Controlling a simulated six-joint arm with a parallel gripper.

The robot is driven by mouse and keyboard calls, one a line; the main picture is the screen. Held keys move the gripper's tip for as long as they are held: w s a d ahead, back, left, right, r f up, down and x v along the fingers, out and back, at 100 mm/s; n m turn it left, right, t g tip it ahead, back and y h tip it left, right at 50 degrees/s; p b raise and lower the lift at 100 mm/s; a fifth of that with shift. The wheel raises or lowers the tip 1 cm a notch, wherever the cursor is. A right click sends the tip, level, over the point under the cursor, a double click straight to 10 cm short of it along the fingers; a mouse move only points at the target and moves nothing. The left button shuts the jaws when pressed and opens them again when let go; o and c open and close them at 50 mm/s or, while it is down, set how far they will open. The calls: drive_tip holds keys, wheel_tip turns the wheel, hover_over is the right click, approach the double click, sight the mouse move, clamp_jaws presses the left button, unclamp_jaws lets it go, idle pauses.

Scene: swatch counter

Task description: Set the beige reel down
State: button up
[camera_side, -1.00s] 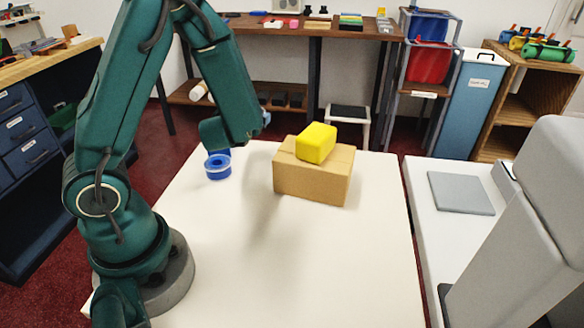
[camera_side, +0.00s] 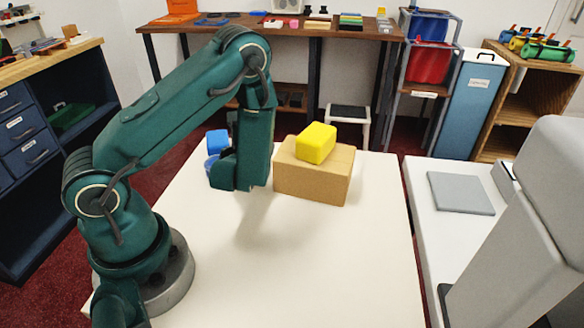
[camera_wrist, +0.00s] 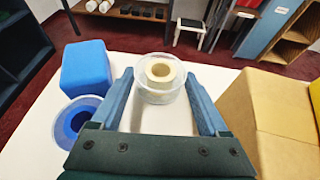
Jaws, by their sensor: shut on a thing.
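The beige reel (camera_wrist: 161,72) has a beige core inside a clear rim and shows between the fingertips in the wrist view. My gripper (camera_wrist: 160,86) is shut on it, with one blue finger on each side. In the side view my gripper (camera_side: 240,168) is over the far part of the white table, left of the cardboard box, and its body hides the reel. I cannot tell whether the reel touches the table.
A blue reel (camera_wrist: 76,121) and a blue block (camera_wrist: 86,67) stand left of my gripper. A cardboard box (camera_side: 312,179) with a yellow block (camera_side: 316,143) on top stands close on the right. The near part of the white table (camera_side: 310,260) is clear.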

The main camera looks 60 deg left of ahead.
drive_tip(key=shift+f, duration=0.25)
drive_tip(key=shift+f, duration=0.4)
drive_tip(key=shift+f, duration=0.1)
drive_tip(key=o, duration=1.2)
drive_tip(key=shift+r, duration=0.7)
drive_tip(key=v, duration=0.7)
drive_tip(key=shift+s+d, duration=0.15)
drive_tip(key=shift+d, duration=0.05)
